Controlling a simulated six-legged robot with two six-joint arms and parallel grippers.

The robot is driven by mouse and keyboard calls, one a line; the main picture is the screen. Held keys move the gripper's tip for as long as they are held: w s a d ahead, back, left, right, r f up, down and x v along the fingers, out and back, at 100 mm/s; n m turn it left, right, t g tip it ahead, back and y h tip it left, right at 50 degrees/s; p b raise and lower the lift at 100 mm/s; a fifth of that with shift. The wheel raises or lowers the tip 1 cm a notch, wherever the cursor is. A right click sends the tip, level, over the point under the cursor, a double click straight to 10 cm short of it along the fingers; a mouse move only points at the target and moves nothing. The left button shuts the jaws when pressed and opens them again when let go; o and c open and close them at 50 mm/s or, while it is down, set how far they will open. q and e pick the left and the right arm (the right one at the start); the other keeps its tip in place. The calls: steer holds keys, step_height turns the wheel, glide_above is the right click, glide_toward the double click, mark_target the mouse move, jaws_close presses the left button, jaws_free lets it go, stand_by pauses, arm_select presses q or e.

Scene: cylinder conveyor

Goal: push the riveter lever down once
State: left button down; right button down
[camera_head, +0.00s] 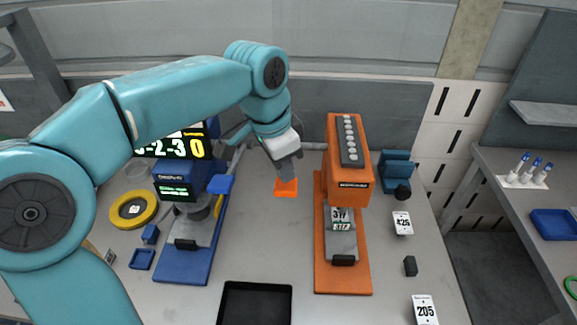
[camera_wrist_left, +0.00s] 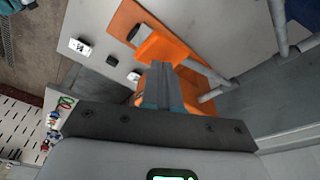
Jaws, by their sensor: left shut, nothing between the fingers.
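An orange press-like machine (camera_head: 350,160), which I take for the riveter, stands on an orange base. An orange lever pad (camera_head: 286,187) sticks out to its left; it also shows in the wrist view (camera_wrist_left: 168,47), with a grey rod running from it. My left gripper (camera_head: 286,176) is shut and empty and points down right over the pad. In the wrist view its closed fingertips (camera_wrist_left: 161,65) overlap the pad; I cannot tell whether they touch it. The fingers hide part of the pad. My right gripper is not in view.
A blue machine (camera_head: 183,260) with its own blue lever pad (camera_head: 220,184) stands to the left. A black tray (camera_head: 255,303) is at the front. A yellow ring (camera_head: 120,210) lies far left. Small number cards (camera_head: 402,223) are at right. The table between the machines is clear.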

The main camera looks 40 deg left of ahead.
arm_select(q)
steer(key=shift+f+b, duration=5.05)
steer(key=shift+f, duration=1.2)
step_height(320, 180, up, 16)
steer(key=p, duration=1.4)
steer(key=shift+f, duration=0.25)
